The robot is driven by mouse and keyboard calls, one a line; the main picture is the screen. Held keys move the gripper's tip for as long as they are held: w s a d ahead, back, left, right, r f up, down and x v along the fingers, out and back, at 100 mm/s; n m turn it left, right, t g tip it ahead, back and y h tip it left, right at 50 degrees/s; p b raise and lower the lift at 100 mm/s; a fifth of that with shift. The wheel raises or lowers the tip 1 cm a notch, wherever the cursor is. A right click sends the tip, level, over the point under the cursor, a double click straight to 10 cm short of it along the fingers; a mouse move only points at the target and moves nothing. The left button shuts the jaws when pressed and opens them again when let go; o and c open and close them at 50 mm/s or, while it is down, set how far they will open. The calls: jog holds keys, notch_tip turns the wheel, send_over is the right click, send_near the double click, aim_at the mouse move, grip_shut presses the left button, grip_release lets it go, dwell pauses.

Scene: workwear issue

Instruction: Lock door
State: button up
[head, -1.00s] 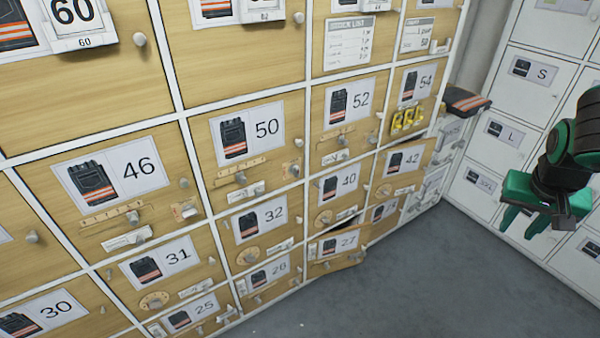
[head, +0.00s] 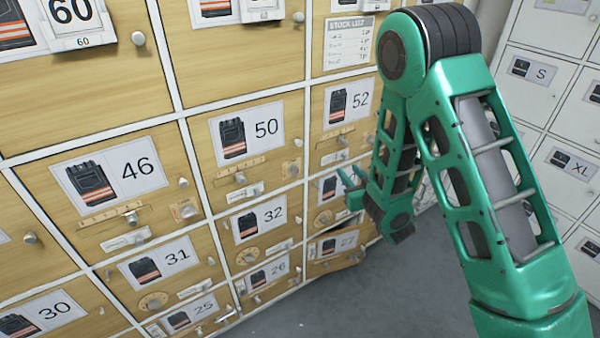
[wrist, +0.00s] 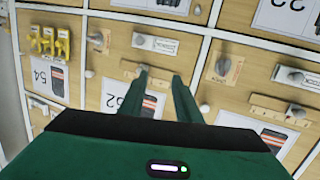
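The locker wall has wooden doors with number cards, small knobs and latch strips. Door 27 (head: 333,268) stands ajar at the bottom, with a dark gap along its top. Door 52 (head: 343,122) looks closed; its card shows upside down in the wrist view (wrist: 135,100). Its latch strip (wrist: 130,68) lies near my fingertips. My gripper (head: 351,186) is in front of the wall around doors 52 and 40. Contact with the latch cannot be told. My arm hides doors 54 and 42 in the head view.
Yellow padlocks (wrist: 48,43) hang on the door marked 54. Doors 50 (head: 262,145), 46 (head: 105,190) and 32 (head: 258,222) appear closed. White lockers (head: 565,165) stand at the right. The grey floor (head: 350,305) is clear in front of the wall.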

aim_at(298, 169)
jog(key=s+a+f+n+y, duration=0.2)
jog(key=s+a+y, duration=0.3)
jog(key=a, duration=0.4)
jog(key=shift+n+g, duration=0.3)
jog(key=x, duration=0.9)
jog(key=shift+s+a+f, duration=0.1)
jog(key=shift+a, duration=0.2)
jog(key=shift+x, duration=0.95)
jog(key=shift+d, duration=0.1)
jog(key=shift+c, duration=0.5)
grip_shut()
